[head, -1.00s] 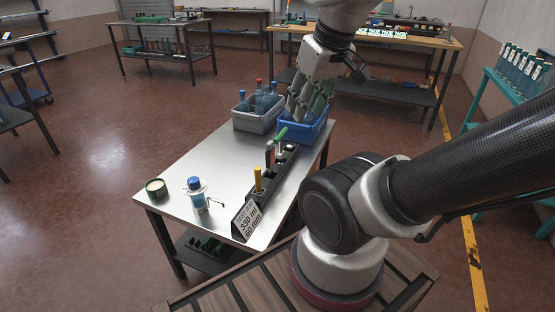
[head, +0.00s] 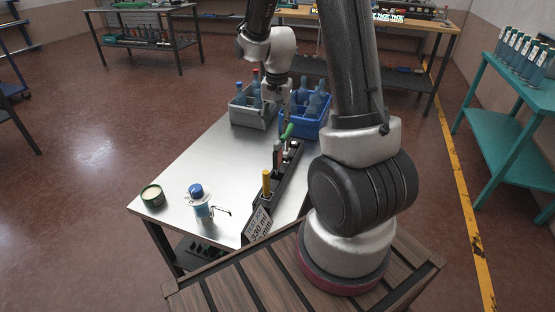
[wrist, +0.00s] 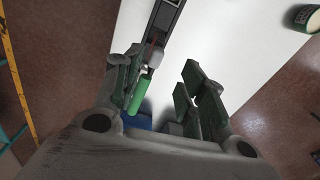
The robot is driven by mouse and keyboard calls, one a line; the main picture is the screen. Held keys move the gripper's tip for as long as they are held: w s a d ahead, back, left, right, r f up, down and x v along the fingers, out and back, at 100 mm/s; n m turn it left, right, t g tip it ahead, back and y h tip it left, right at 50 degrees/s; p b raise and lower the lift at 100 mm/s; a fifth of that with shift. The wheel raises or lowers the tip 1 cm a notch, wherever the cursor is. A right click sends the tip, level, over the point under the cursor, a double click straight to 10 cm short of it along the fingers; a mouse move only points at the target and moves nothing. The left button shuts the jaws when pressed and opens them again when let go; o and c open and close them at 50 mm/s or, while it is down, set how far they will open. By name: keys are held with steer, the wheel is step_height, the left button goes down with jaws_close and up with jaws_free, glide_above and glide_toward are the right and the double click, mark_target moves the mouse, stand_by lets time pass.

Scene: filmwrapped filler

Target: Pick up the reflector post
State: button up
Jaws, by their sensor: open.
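I cannot tell for certain which item is the reflector post. A long black rack (head: 284,187) on the steel table holds upright pieces: a yellow one (head: 266,182), a dark one with a red part (head: 277,152) and a tilted green one (head: 288,131). My gripper (head: 287,103) is above the table's far end, near the green piece and the bins; its fingers are small and blurred there. In the wrist view my gripper (wrist: 163,85) is open, with the green piece (wrist: 138,95) beside the left finger and a pale piece (wrist: 153,57) just beyond. Nothing is held.
A grey bin (head: 250,115) and a blue bin (head: 306,127) with bottles stand at the far end. A blue-capped bottle (head: 200,207) with a bent hook and a green tin (head: 152,196) stand at the near left. The table's middle-left (head: 205,160) is clear.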

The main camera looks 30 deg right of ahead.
mark_target(277, 153)
steer(key=shift+m+g, duration=0.3)
steer(key=shift+m, duration=0.4)
steer(key=f, duration=0.9)
steer(key=w+d+f, duration=0.1)
steer(key=f, duration=0.3)
steer(key=shift+f, duration=0.4)
jaws_close()
